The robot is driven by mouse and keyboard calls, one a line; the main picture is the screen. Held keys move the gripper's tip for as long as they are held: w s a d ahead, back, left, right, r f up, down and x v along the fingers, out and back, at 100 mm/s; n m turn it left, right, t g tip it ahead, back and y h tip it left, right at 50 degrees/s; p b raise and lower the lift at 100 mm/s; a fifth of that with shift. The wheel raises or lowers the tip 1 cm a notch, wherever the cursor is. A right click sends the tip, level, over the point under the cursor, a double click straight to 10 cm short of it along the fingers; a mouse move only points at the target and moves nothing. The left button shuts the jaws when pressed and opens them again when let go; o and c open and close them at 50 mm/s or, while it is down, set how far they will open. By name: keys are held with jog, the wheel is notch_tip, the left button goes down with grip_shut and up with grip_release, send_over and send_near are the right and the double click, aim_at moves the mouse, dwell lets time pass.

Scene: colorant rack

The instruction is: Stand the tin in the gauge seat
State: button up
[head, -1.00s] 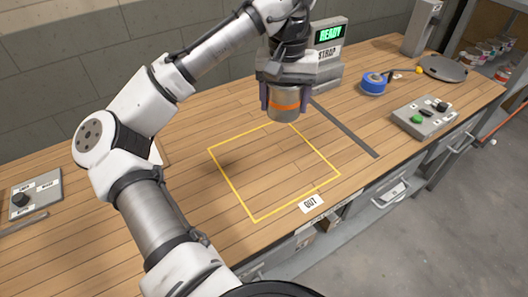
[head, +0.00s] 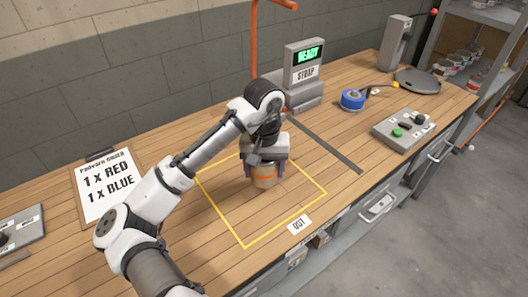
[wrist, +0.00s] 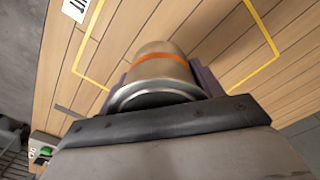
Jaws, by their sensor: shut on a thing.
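The tin (head: 264,177) is a metal can with an orange band. My gripper (head: 264,172) is shut on it, with a finger on each side. In the head view the tin is upright and low, inside the yellow outlined square on the bench; I cannot tell whether its base touches the wood. In the wrist view the tin (wrist: 163,68) shows its rim and orange band between the fingers. I cannot pick out a gauge seat by name in either view.
The yellow square (head: 285,217) lies by an OUT label (head: 299,224). A STRAP unit (head: 303,77) reading READY stands behind, right of it a blue tape roll (head: 352,99) and a button box (head: 403,130). An order clipboard (head: 106,187) lies left. The square is otherwise clear.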

aim_at(264, 191)
jog(key=shift+f+p, duration=0.3)
jog(key=shift+f, duration=2.35)
jog(key=o, duration=1.6)
jog(key=shift+f, duration=0.15)
notch_tip(264, 191, up, 12)
jog(key=shift+r+b, duration=0.2)
jog(key=shift+b, duration=0.6)
